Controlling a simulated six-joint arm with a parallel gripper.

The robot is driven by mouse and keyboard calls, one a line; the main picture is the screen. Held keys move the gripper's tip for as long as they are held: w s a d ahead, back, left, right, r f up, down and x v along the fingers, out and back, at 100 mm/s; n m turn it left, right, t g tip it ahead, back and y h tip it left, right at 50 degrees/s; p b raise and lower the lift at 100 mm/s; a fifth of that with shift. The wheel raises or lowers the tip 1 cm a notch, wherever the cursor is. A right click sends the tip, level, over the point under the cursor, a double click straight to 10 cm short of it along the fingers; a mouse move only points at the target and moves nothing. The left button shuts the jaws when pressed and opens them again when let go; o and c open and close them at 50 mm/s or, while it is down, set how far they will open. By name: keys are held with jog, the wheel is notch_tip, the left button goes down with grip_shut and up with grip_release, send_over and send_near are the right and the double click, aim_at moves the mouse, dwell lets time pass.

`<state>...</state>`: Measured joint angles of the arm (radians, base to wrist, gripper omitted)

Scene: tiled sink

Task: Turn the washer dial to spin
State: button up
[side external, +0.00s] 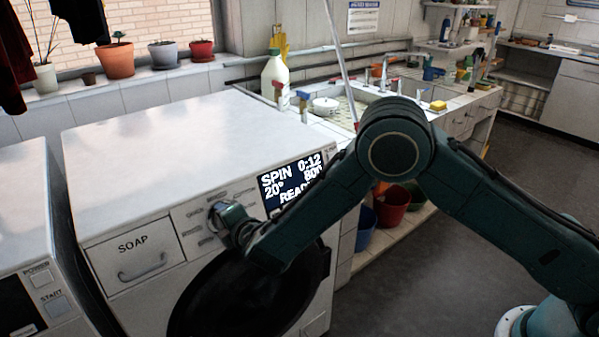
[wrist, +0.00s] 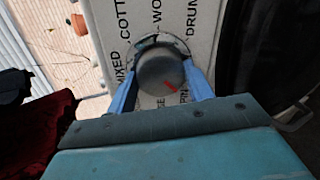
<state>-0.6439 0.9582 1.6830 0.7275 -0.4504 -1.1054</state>
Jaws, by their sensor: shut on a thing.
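The washer dial (wrist: 160,72) is a round grey knob with a red pointer mark. In the wrist view the mark lies low on its face, slanting toward the lower right. My gripper (side external: 226,218) is shut on the dial, with one blue finger on either side of it. The washer display (side external: 290,184) reads SPIN, 0:12, 20° and a partly covered line that seems to be READY. Printed labels ring the dial. MIXED reads whole, others are cut off, and those below are partly hidden by my gripper.
The white washer (side external: 180,140) has a SOAP drawer (side external: 136,258) left of the dial and a dark round door (side external: 235,300) below. Another machine (side external: 25,215) stands at the left. Bottles, a sink counter (side external: 385,95) and buckets are behind. Open floor lies at the right.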

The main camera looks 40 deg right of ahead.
dwell(0.4)
jog(key=o, duration=1)
jog(key=shift+c, duration=0.2)
jog(key=shift+s, duration=0.1)
jog(key=v, duration=1.3)
jog(key=shift+s+r, duration=0.2)
jog(key=shift+s, duration=0.1)
jog(key=shift+r, duration=0.1)
